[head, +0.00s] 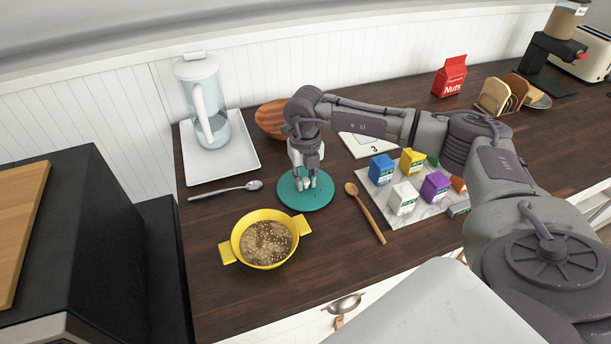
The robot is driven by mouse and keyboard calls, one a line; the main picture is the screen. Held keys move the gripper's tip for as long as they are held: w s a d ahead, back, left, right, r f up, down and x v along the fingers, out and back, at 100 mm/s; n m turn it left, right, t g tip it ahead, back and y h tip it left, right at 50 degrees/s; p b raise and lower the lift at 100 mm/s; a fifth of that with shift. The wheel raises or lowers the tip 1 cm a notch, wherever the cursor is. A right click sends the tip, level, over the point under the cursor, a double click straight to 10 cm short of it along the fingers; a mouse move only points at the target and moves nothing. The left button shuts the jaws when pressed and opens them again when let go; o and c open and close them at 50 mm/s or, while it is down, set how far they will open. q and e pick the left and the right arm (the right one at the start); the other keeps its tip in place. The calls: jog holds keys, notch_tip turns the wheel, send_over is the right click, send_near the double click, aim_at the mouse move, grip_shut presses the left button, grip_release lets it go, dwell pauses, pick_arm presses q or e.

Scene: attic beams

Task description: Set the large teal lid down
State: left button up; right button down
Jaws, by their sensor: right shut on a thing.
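The large teal lid (308,200) is a round disc above or on the dark wooden counter, just behind and to the right of a yellow two-handled pot (238,247). My right gripper (305,184) points down over the lid's middle and is shut on it; the fingers hide the part they grip. I cannot tell whether the lid touches the counter. The pot is uncovered and holds brown food with pale bits. My left gripper is not in view.
A metal spoon (225,191) lies left of the lid and a wooden spoon (367,215) right of it. A white tray (242,161) with a pitcher (203,95) stands at back left. Small cartons (403,198) stand on a pale board at right. Bare counter (335,262) lies right of the pot.

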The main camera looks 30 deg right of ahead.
aim_at(305, 180)
jog(key=shift+f, duration=0.15)
jog(key=c, duration=1)
grip_release()
jog(key=shift+c, duration=0.2)
notch_tip(305, 180, up, 12)
jog(key=b, duration=0.3)
jog(key=shift+r, duration=0.2)
